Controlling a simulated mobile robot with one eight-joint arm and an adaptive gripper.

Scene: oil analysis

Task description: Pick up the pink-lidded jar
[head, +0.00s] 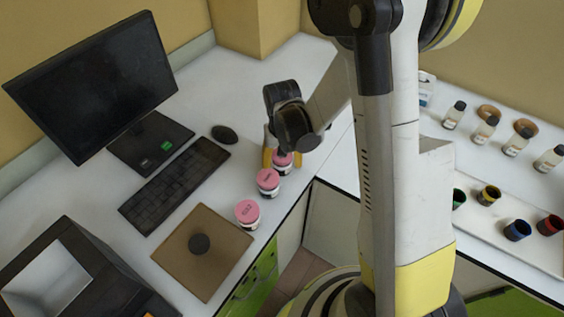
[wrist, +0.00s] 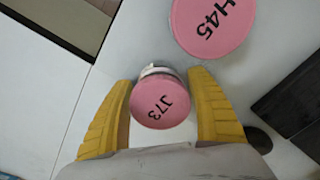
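Three white jars with pink lids stand in a row on the white desk. The far jar (head: 282,162), whose lid reads J73 in the wrist view (wrist: 160,103), is between the two yellow fingers of my gripper (head: 281,156). In the wrist view my gripper (wrist: 160,98) is spread, one finger on each side of this jar. Gaps beside the lid are narrow, and I cannot tell if either finger touches it. The middle jar (head: 268,181) is close by; a lid reading H45 (wrist: 213,25) shows beyond the fingertips. The near jar (head: 248,213) stands beside a brown board.
The brown board (head: 215,268) with a dark round piece, a keyboard (head: 173,185), a mouse (head: 224,134) and a monitor (head: 95,85) are left of the jars. The desk edge runs close on their right. Bottles (head: 454,115) and coloured cups (head: 517,230) are on the right bench.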

